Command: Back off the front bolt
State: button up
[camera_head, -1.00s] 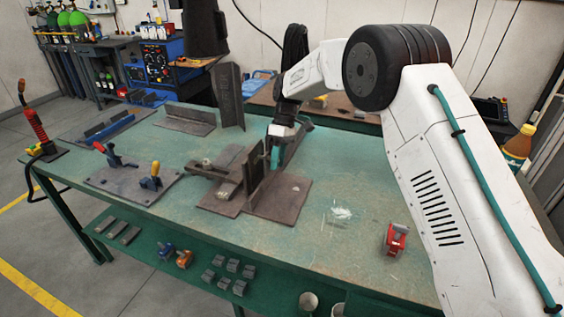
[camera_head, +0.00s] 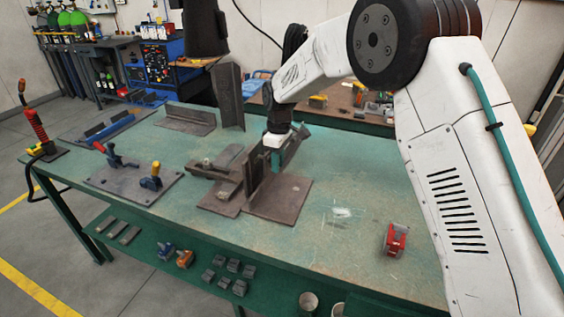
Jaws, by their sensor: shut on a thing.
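My gripper (camera_head: 277,152) points down at the right side of a brown upright plate (camera_head: 254,182) on a flat base plate (camera_head: 284,201). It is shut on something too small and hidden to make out. Teal shows at its fingers. A dark angled piece lies close to its right side. A clamp-like fixture (camera_head: 213,167) sits left of the upright plate. I cannot make out the front bolt; the gripper and plates cover this spot.
The green bench (camera_head: 350,258) has free room at the front right, near a red block (camera_head: 396,239). A plate with toggle clamps (camera_head: 136,186) lies at left. A tall angle piece (camera_head: 229,97) stands behind. Another bench (camera_head: 338,113) is at the back.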

jog(key=t, duration=0.2)
jog(key=t+h, duration=0.1)
jog(key=t, duration=0.1)
jog(key=shift+s+h, duration=0.1)
jog(key=shift+h, duration=0.2)
jog(key=shift+t+h, duration=0.9)
jog(key=shift+t, duration=1.6)
jog(key=o, duration=0.6)
jog(key=shift+o, duration=0.2)
jog(key=v, duration=0.4)
jog(key=shift+s+r, duration=0.25)
jog(key=shift+r, duration=0.1)
jog(key=shift+c, duration=0.2)
